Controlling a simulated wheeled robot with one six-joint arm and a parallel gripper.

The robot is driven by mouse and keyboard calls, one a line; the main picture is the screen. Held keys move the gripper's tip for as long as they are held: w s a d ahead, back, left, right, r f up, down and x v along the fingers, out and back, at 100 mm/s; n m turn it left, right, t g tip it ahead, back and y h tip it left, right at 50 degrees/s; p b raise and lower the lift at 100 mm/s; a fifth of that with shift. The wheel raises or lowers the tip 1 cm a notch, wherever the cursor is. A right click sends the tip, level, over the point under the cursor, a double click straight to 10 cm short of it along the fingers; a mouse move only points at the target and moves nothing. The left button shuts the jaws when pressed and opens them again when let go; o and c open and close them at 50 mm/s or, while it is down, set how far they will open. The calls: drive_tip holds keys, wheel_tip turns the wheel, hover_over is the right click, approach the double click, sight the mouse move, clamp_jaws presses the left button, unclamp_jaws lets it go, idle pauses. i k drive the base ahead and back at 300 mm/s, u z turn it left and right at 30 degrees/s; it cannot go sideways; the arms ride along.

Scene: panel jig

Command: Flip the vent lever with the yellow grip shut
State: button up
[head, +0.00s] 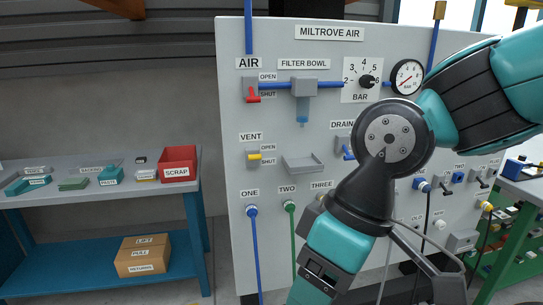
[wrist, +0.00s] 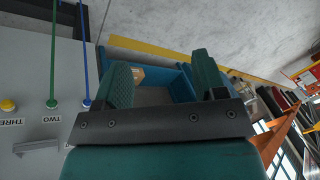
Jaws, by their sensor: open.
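The vent lever (head: 255,157) with the yellow grip is on the left part of the panel, under the VENT label. Its grip looks short from here and sits between the OPEN and SHUT labels, so its exact setting is hard to tell. I do not make out the lever in the wrist view. My gripper (wrist: 163,78) is open and empty in the wrist view, its two teal fingers spread apart. It is away from the lever, with the blue bench beyond the fingers. In the head view my arm runs down past the bottom edge and the fingers are hidden.
The red air lever (head: 252,94) is above the vent lever. A small grey tray (head: 303,163) juts out to its right. Hoses hang below from ONE (head: 252,211) and TWO (head: 290,206). A bench (head: 100,194) with a red scrap bin (head: 178,163) stands left of the panel.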

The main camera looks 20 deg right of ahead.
sight(257, 157)
drive_tip(key=k, duration=0.65)
drive_tip(key=u, duration=0.55)
drive_tip(key=i, duration=1.05)
drive_tip(key=z, duration=0.3)
